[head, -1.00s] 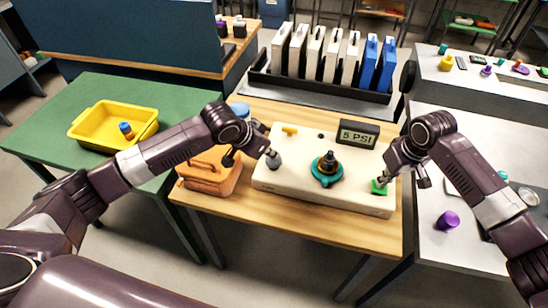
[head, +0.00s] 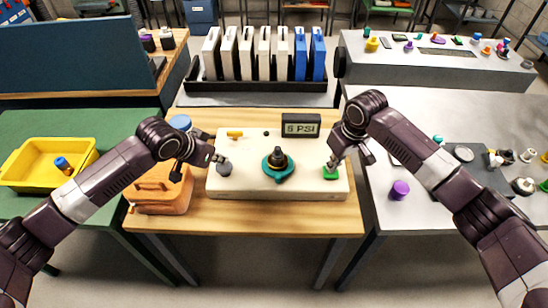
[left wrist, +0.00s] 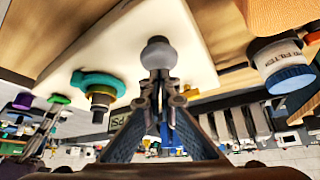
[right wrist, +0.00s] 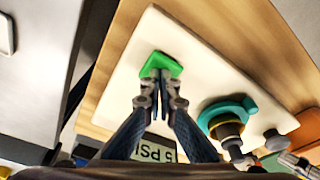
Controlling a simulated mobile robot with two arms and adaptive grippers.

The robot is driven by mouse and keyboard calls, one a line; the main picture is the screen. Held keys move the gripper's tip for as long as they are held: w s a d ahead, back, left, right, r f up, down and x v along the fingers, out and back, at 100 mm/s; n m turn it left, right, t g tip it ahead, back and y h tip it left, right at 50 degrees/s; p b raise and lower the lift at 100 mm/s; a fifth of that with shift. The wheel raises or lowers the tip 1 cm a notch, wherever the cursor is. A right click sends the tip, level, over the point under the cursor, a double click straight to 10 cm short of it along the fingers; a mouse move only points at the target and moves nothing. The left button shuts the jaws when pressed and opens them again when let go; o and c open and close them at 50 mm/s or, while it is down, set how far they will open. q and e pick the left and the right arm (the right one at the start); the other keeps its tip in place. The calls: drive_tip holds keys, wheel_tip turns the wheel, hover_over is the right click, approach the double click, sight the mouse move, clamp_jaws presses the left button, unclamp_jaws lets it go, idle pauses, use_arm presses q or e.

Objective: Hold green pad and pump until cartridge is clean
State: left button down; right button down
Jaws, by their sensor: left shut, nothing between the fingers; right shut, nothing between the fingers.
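A cream panel (head: 250,189) lies on the wooden table, with a teal ring around a dark fitting (head: 278,158) at its middle. My left gripper (head: 220,159) is shut and empty, its tips at the grey round knob (head: 224,170) on the panel's left. The left wrist view shows the knob (left wrist: 158,52) just beyond the fingertips; contact is hard to tell. My right gripper (head: 331,164) is shut and empty, tips down at the green pad (head: 331,174). In the right wrist view the tips appear to touch the pad (right wrist: 160,63). I cannot tell which part is the cartridge.
A display reading 5 PSI (right wrist: 153,149) stands at the panel's back right. An orange case (head: 160,192) sits left of the panel. A yellow bin (head: 45,165) is on the green table. White and blue cartridge-like slabs stand in a black rack (head: 262,87) behind.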

use_arm(q)
drive_tip(key=shift+f, duration=0.1)
drive_tip(key=shift+f, duration=1.05)
drive_tip(key=shift+r, duration=1.1)
drive_tip(key=shift+f, duration=1.1)
drive_tip(key=shift+r, duration=1.1)
